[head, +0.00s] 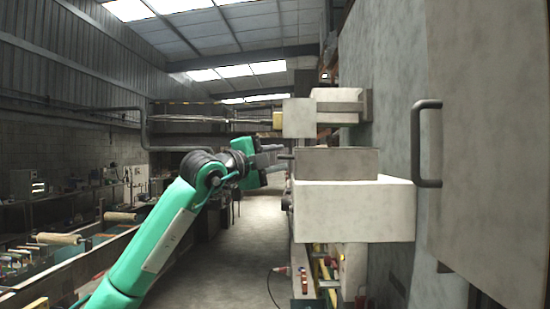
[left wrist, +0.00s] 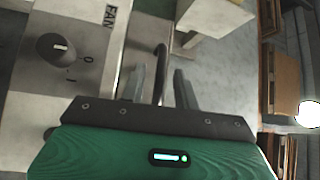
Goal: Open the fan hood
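In the head view, the fan hood shows as a grey block (head: 337,163) above a pale box (head: 355,212), both jutting from the wall on the right. In the left wrist view, a pale panel (left wrist: 95,50) carries the word FAN and a dark knob (left wrist: 56,48) marked 0 and 1. A dark curved handle (left wrist: 160,62) shows between the fingers of my left gripper (left wrist: 161,84). The fingers are apart; I cannot tell whether they touch the handle. In the head view, my left gripper (head: 272,157) is just left of the grey block. My right gripper is not in view.
A large grey panel (head: 480,140) with a dark handle (head: 426,143) stands close at the right. Above the hood, another pale block (head: 299,118) juts out. Cluttered workbenches (head: 70,240) line the left. An open concrete aisle (head: 245,245) runs between.

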